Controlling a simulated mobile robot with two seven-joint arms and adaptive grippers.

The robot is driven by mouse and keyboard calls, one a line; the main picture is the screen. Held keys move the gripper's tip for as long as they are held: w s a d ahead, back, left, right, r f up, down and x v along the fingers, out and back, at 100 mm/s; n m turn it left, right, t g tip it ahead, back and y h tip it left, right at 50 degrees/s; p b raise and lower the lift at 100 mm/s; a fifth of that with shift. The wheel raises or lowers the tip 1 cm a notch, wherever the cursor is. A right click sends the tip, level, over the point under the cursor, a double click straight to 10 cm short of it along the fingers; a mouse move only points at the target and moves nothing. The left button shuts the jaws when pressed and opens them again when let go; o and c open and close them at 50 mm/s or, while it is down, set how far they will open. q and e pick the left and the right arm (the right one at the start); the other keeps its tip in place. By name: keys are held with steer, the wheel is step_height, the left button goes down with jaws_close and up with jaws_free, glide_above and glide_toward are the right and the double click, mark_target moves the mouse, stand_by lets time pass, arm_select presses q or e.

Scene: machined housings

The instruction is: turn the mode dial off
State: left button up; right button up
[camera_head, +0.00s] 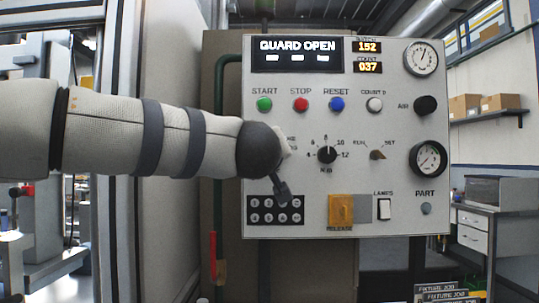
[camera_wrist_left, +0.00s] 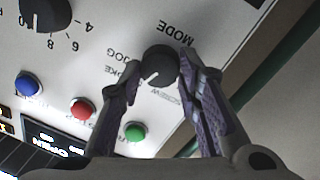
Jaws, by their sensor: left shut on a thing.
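The mode dial (camera_wrist_left: 160,64) is a dark round knob on the pale panel, with MODE printed beside it in the left wrist view. Its white pointer mark points to the lower left there, near the partly covered lettering. My left gripper (camera_wrist_left: 157,62) is shut on the dial, one finger on each side of it. In the head view my left gripper (camera_head: 282,192) is at the panel's left part, and the wrist hides the dial. An OFF label cannot be made out. My right gripper is not in view.
The control panel (camera_head: 330,215) also carries START (camera_head: 264,104), STOP (camera_head: 300,104) and RESET (camera_head: 336,104) buttons, a numbered dial (camera_head: 326,154), a RUN/SET switch (camera_head: 377,154) and a yellow RELEASE part (camera_head: 341,209). A green pipe (camera_head: 219,110) runs along its left side.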

arm_select(q)
steer(key=shift+n, duration=0.3)
steer(key=shift+d+f+n+t+y, duration=0.1)
steer(key=shift+n+t+y, duration=0.25)
steer(key=shift+n, duration=4.2)
steer(key=shift+f+n+t+y, duration=0.15)
steer(key=shift+n+y, duration=0.3)
steer(key=shift+n, duration=4.1)
steer(key=o, duration=1.1)
steer(key=shift+o, duration=0.2)
steer(key=s+f, duration=0.1)
steer(key=s, duration=1.1)
